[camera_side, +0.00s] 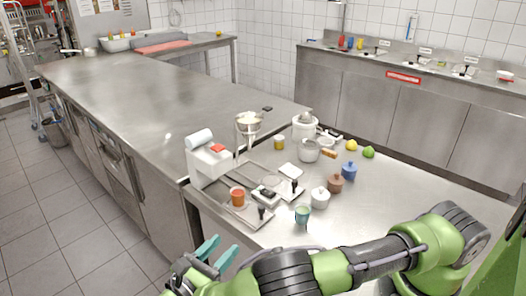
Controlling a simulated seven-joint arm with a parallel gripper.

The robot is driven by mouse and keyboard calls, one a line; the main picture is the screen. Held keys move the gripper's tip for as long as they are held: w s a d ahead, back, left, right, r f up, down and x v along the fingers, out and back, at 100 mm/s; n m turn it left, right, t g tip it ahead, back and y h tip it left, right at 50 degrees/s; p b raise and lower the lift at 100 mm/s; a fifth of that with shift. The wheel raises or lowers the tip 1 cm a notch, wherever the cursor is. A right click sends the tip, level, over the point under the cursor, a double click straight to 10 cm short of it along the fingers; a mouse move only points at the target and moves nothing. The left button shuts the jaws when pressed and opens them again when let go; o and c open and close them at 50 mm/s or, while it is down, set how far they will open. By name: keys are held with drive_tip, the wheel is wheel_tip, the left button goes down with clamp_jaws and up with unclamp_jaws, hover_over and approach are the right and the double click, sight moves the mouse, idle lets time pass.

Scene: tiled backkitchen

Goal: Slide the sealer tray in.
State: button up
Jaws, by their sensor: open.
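The white sealer (209,164) stands at the near-left corner of the steel table, with a pale roll on top and a red patch on its upper front. A flat metal tray (250,220) sticks out from it towards the lower right. An orange-red cup (238,198) sits on this tray, and a black knob handle (262,211) stands at its outer end. How far the tray reaches inside the sealer is hidden. My gripper (216,252), with teal fingers, is open and empty. It appears below and left of the tray in the picture, apart from it.
A second metal plate with a black knob (294,187) lies just behind the tray. A green cup (302,214), a white lidded jar (320,197), a brown jar (335,182) and a blue jar (348,170) stand to the right. The table's right part is clear.

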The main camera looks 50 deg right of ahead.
sight(259, 209)
drive_tip(key=w+d, duration=0.1)
drive_tip(key=d, duration=1)
drive_tip(key=w+d, duration=0.1)
drive_tip(key=d, duration=0.4)
drive_tip(key=shift+w+d, duration=0.3)
drive_tip(key=shift+w, duration=0.05)
clamp_jaws()
